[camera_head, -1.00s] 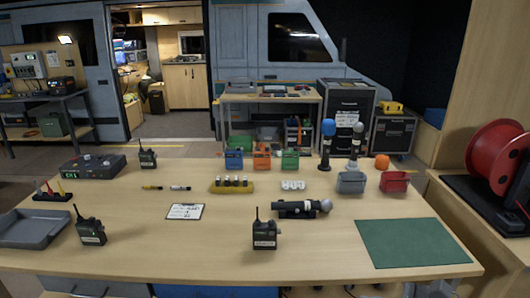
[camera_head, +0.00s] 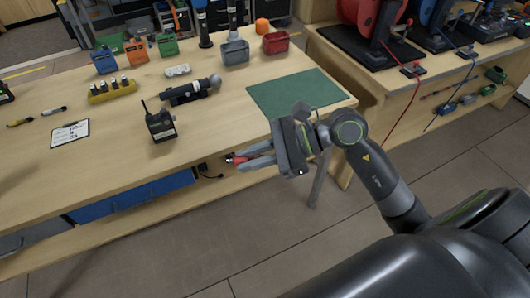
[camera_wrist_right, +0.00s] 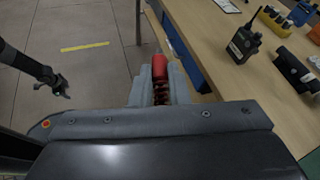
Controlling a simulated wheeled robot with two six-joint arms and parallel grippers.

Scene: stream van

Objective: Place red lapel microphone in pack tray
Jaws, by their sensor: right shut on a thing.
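My right gripper (camera_head: 238,160) is in front of the table's near edge, over the floor. It is shut on a small red thing, the red lapel microphone (camera_wrist_right: 159,68), whose red top and dark ribbed stem show between the fingers in the right wrist view. In the head view only a bit of red shows at the fingertips. My left gripper (camera_wrist_right: 58,86) seems to be the small dark hand at the left of the right wrist view; its jaws are too small to read. The shallow grey tray at the table's left end is outside the head view now.
The wooden table (camera_head: 100,170) holds a walkie-talkie (camera_head: 160,122), a dark cylinder (camera_head: 190,91), a clipboard (camera_head: 70,134), a yellow battery holder (camera_head: 111,92), a grey bin (camera_head: 235,52) and a red bin (camera_head: 276,43). The green mat (camera_head: 298,92) is bare. Cable reels stand at right.

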